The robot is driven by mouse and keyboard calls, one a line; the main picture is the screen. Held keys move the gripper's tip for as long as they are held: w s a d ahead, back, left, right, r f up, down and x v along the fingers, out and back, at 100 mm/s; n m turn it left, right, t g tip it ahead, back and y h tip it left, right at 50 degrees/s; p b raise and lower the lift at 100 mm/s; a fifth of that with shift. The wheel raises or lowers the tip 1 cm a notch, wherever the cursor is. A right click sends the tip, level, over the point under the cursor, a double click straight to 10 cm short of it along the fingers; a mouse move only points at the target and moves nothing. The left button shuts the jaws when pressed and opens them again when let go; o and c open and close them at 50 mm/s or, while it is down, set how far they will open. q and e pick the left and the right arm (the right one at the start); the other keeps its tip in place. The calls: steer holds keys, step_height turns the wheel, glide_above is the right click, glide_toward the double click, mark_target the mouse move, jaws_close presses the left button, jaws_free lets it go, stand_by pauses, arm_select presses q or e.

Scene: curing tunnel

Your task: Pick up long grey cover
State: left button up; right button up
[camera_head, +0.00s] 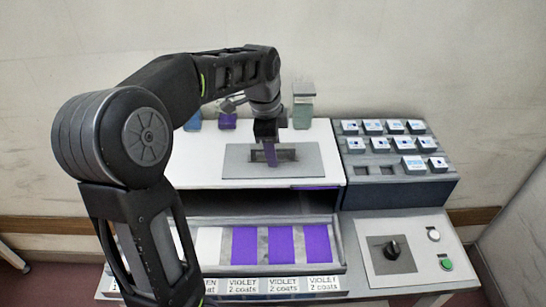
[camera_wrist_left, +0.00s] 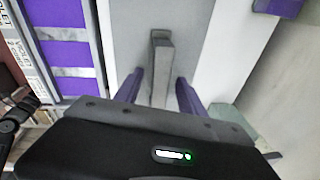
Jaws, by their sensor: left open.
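The long grey cover (camera_head: 303,165) is a flat plate lying on top of the white tunnel housing (camera_head: 212,165). It also shows in the left wrist view (camera_wrist_left: 130,30), with a raised grey bar handle (camera_wrist_left: 162,60) on it. My left gripper (camera_head: 270,157) is over the middle of the cover, pointing down. In the left wrist view, its two violet fingers (camera_wrist_left: 160,78) are open, one on each side of the bar, with a gap visible on both sides. The body of my gripper hides the near end of the bar. My right gripper is not in view.
A tray (camera_head: 341,255) with violet panels (camera_head: 281,243) and a white one sits in front, above coat labels (camera_head: 288,285). At right are a dark rack (camera_head: 400,195) of white labelled blocks and a panel with a black knob (camera_head: 392,250) and buttons. Small containers (camera_head: 302,112) stand behind the housing.

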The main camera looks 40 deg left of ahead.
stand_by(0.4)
arm_select(q)
jaws_close()
stand_by(0.4)
